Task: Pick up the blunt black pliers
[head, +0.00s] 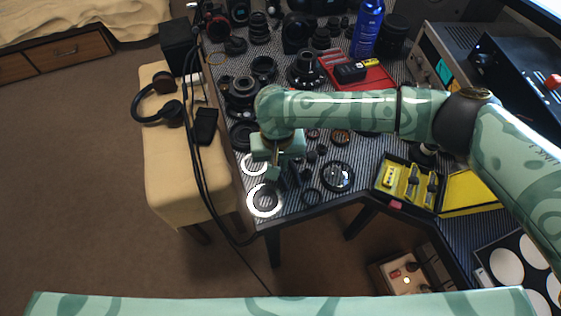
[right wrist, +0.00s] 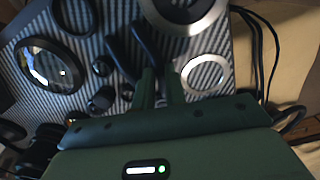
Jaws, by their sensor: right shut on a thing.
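The blunt black pliers (right wrist: 146,38) show in the right wrist view as two dark handles reaching away from my fingertips over the striped mat. My right gripper (right wrist: 160,84) is shut on them; the gripped part is mostly hidden between the fingers. In the head view my right gripper (head: 274,170) is low over the near left part of the workbench, and the pliers are a small dark shape (head: 295,173) just right of it, partly hidden. I cannot tell whether they touch the mat. My left gripper is not in view.
White-rimmed rings (head: 264,200) and a round lens (head: 338,176) lie close around the gripper. Several lenses stand behind. A yellow-lined tool case (head: 409,186) is to the right. A tan bench (head: 160,150) with headphones (head: 160,100) stands left of the workbench.

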